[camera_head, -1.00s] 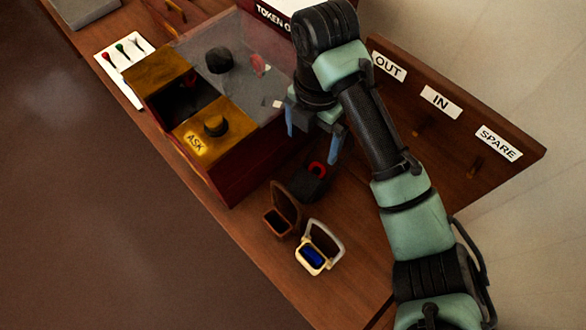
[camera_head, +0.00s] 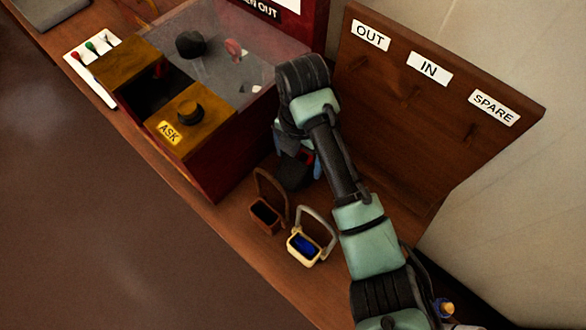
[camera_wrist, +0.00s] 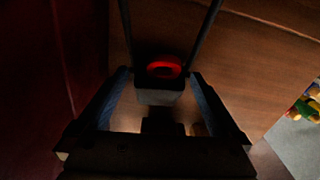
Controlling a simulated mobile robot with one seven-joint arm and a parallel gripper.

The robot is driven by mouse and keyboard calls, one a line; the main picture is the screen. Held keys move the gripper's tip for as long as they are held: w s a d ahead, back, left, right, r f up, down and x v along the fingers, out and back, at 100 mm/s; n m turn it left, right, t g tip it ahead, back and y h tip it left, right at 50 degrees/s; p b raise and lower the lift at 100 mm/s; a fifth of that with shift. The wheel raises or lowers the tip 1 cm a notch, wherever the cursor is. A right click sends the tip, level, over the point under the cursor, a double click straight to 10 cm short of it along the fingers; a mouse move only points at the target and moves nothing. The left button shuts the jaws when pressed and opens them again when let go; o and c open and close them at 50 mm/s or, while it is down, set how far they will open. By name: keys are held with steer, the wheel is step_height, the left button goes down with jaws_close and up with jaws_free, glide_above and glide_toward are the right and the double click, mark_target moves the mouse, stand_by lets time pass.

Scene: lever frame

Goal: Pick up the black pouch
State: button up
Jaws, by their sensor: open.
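The black pouch (camera_head: 293,178) stands on the bench between the dark red box and the back board, with a red ring inside. The wrist view shows the pouch (camera_wrist: 158,97) with the red ring at its mouth. Two dark bars run up from its sides there, possibly its handle. My gripper (camera_head: 299,160) is open over the pouch, pointing down, and partly hides it in the head view. In the wrist view my gripper (camera_wrist: 161,78) has one blue finger on each side of the pouch, with gaps visible. I cannot tell whether either finger touches it.
A brown pouch (camera_head: 265,214) and a cream pouch (camera_head: 301,250) holding something blue stand close by, handles raised. The dark red box (camera_head: 226,165) with yellow lids and a clear panel is to the left. The OUT/IN/SPARE board (camera_head: 400,130) stands to the right.

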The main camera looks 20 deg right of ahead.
jaws_close()
stand_by(0.5)
steer(key=shift+r, duration=0.1)
